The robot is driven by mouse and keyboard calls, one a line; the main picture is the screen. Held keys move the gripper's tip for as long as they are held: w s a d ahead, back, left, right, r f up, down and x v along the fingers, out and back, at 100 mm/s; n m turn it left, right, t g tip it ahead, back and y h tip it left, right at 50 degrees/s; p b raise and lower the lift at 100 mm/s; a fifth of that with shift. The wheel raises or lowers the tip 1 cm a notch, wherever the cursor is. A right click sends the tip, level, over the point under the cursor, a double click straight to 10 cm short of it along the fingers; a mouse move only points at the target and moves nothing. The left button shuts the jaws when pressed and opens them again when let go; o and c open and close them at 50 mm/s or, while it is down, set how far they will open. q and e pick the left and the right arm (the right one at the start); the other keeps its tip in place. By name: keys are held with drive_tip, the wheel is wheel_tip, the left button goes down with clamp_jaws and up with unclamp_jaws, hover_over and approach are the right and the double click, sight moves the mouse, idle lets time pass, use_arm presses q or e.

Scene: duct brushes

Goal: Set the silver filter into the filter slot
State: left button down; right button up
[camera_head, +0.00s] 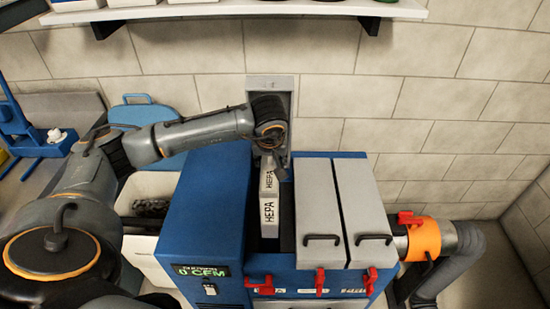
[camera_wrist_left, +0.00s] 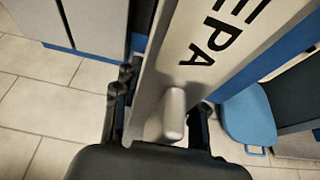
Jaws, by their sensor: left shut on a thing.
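The silver filter (camera_head: 268,188), a slim pale block marked HEPA, is at the open filter slot (camera_head: 268,245) in the blue machine. It also shows large in the left wrist view (camera_wrist_left: 190,60), with a short rounded knob (camera_wrist_left: 173,115). My left gripper (camera_head: 272,152) is at the filter's far upper end. In the left wrist view its fingers (camera_wrist_left: 160,118) are on either side of the knob, shut on it. The filter's lower part is hidden; how deep it sits in the slot, I cannot tell. My right gripper is not in view.
The blue machine (camera_head: 205,205) has two shut grey lids (camera_head: 340,205) right of the slot. A grey upright panel (camera_head: 283,83) stands behind my gripper. Red latches (camera_head: 320,281) line the front. A white bin (camera_head: 140,245) is at left, an orange duct collar (camera_head: 425,240) at right.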

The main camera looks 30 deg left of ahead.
use_arm(q)
drive_tip(key=f, duration=0.1)
drive_tip(key=f+b, duration=0.1)
drive_tip(key=f, duration=0.1)
drive_tip(key=f+b, duration=0.1)
drive_tip(key=shift+a+f, duration=0.15)
drive_tip(key=shift+a, duration=0.1)
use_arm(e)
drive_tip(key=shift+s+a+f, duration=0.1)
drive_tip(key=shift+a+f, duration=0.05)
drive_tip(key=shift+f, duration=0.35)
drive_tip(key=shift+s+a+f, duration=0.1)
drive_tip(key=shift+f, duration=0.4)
